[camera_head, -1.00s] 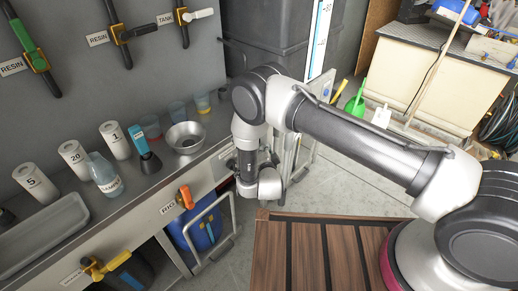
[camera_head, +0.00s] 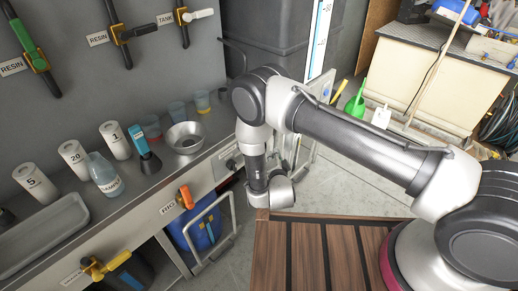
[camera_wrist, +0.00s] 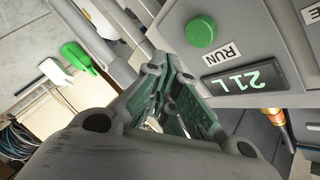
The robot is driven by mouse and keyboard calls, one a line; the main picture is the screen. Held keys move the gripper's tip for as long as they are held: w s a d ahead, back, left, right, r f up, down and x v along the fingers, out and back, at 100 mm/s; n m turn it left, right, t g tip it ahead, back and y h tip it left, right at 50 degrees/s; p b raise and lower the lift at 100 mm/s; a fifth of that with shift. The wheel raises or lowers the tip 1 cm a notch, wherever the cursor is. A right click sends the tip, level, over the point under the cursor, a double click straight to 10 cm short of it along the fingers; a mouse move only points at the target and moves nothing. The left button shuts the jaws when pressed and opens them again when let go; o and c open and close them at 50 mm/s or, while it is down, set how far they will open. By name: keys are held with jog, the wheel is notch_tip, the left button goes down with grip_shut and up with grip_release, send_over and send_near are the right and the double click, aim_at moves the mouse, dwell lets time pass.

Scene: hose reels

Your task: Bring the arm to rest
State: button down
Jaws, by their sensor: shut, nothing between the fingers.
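My arm reaches across the head view from the right, with its wrist hanging down between the bench and my wooden-slatted deck. My gripper's fingers (camera_wrist: 165,100) show in the wrist view, pointing away from the camera and closed together with nothing between them. In the head view the fingers are hidden behind the wrist. A grey panel with a green RUN button (camera_wrist: 201,32) and a dark display (camera_wrist: 258,78) reading 21 L is to the right of the fingers in the wrist view.
Green and white scoops (camera_head: 381,116) stand behind my arm.

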jog(key=shift+s+d, duration=0.5)
jog(key=shift+d, duration=0.15)
